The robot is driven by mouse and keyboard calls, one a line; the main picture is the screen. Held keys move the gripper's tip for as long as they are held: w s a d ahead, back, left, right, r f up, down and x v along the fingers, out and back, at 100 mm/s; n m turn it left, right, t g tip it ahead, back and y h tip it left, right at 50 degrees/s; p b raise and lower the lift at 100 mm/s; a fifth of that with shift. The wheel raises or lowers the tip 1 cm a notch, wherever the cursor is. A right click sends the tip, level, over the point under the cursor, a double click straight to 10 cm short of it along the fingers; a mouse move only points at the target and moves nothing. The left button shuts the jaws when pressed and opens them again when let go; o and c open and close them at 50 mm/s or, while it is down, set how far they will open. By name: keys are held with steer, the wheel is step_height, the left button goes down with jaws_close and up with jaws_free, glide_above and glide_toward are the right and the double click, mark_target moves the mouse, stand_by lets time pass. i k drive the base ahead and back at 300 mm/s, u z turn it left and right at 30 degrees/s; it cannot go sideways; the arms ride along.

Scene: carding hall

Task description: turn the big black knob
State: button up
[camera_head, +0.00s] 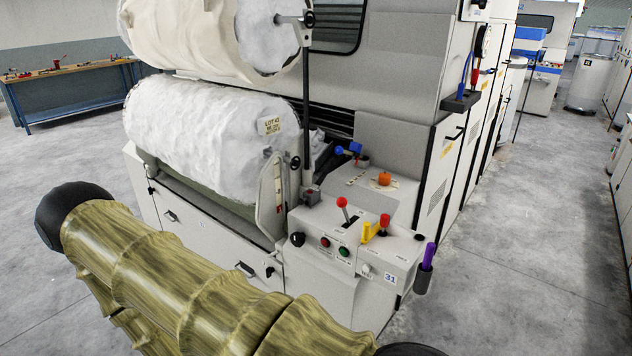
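The big black knob (297,239) is on the left end of the sloped front face of the white machine's control box (335,272). It is left of a red button (325,242) and a green button (344,252). It looks round and dark; its pointer or marking is too small to tell. My arm, in a mottled yellow-green sleeve, crosses the lower left of the head view, in front of the machine and apart from the knob in the picture. My gripper does not show in this view.
Above the buttons stand a red-tipped lever (343,203), a yellow handle (367,231) and an orange knob (384,178). A purple-handled tool (428,255) sits in a holder at right. A large white fibre roll (205,135) is left. The right aisle floor (510,240) is clear.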

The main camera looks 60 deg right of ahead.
mark_target(298, 238)
steer(key=z, duration=0.85)
steer(key=i, duration=0.8)
steer(key=z, duration=0.8)
